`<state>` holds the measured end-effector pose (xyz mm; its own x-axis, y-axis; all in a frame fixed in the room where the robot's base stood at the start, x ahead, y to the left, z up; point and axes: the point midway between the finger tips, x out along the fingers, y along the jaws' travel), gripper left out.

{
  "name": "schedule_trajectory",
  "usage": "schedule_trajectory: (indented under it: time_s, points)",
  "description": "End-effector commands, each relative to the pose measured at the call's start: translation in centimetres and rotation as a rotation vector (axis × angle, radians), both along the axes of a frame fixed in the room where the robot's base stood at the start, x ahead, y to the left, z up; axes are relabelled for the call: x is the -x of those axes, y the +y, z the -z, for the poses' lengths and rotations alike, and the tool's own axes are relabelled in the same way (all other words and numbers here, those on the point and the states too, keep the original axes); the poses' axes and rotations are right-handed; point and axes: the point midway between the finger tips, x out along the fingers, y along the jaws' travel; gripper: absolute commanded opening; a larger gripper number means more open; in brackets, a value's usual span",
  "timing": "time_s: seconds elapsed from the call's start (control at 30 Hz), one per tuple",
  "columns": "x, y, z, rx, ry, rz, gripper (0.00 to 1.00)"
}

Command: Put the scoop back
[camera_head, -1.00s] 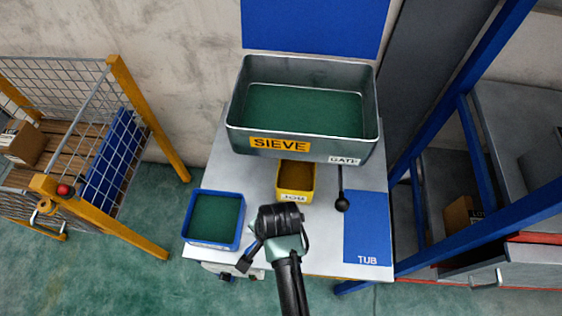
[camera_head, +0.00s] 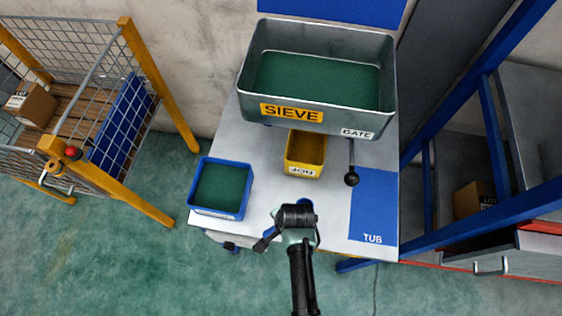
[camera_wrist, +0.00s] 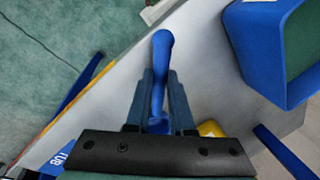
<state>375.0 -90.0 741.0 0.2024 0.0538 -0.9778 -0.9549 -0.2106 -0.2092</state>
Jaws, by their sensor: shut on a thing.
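My gripper (camera_wrist: 160,88) is shut on a blue scoop (camera_wrist: 162,50); in the wrist view its rounded blue end sticks up from between the fingers. In the head view my gripper (camera_head: 298,218) is over the front edge of the bench, in front of the yellow JOB box (camera_head: 304,168). A bit of blue (camera_head: 305,203) shows just beyond my wrist, probably the scoop. The rest of the scoop and the fingertips are hidden there by my wrist.
A blue bin with green inside (camera_head: 208,212) stands at the bench's front left. The grey SIEVE tray (camera_head: 350,118) is at the back. A black-knobbed GATE lever (camera_head: 352,179) and the blue TUB patch (camera_head: 374,215) are at right. A yellow-posted cage (camera_head: 160,90) stands left.

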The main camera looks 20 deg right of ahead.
Motion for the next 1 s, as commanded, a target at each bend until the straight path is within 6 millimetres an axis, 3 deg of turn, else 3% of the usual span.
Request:
schedule_trajectory:
  time_s: [0.27,0.3,0.47,0.77,1.0]
  points:
    - [0.0,0.0,0.3,0.0,0.0,-0.001,0.0]
    - [0.0,0.0,0.3,0.0,0.0,0.0,0.23]
    - [0.0,0.0,0.2,0.0,0.0,0.0,0.51]
    - [0.0,0.0,0.1,0.0,0.0,0.0,0.51]
    - [0.4,-0.1,-2.3,0.001,-0.001,0.0,0.51]
